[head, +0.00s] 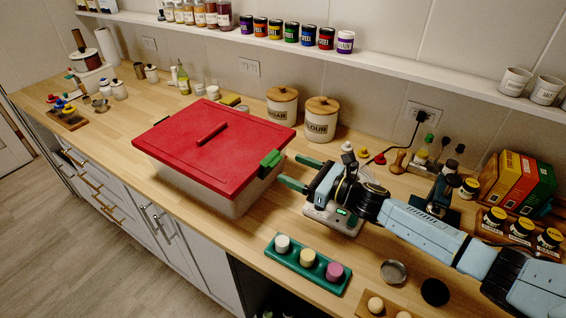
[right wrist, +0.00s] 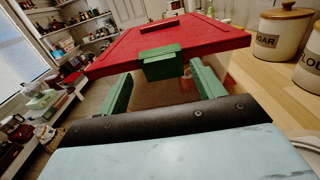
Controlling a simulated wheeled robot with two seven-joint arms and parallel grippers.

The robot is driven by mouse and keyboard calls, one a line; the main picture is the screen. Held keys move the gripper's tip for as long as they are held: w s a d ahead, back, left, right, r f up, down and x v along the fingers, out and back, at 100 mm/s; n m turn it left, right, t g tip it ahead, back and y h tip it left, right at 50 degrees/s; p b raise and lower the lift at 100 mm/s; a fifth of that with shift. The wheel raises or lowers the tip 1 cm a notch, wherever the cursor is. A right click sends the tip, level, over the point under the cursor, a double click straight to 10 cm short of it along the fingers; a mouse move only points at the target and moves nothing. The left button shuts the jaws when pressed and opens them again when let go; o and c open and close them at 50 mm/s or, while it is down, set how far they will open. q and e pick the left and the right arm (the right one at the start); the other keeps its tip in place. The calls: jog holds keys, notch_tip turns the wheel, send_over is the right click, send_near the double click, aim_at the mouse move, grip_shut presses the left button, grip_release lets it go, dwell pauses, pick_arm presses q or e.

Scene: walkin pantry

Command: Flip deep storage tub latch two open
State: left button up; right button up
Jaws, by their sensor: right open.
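The deep storage tub (head: 200,188) stands on the wooden counter, whitish with a red lid (head: 217,148) that has a bar handle on top. A green latch (head: 271,164) sits on the lid's right edge; it also shows in the right wrist view (right wrist: 162,63), straight ahead between my fingers. The lid looks seated on the tub. My left gripper is not in view.
Two canisters with wooden lids (head: 322,118) stand behind the tub, near my right gripper. A green tray (head: 307,264) with three small jars lies in front of my right arm. A wall shelf (head: 400,64) runs above. Boxes and jars crowd the right end.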

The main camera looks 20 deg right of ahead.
aim_at(270, 166)
jog(key=shift+x, duration=2.15)
jog(key=c, duration=0.6)
jog(key=t+y+b, duration=0.1)
jog(key=b, duration=0.3)
jog(key=f+t+b, duration=0.1)
jog(key=b, duration=0.3)
jog(key=shift+s+d+y, duration=0.25)
jog(key=shift+s+y, duration=0.15)
jog(key=o, duration=0.6)
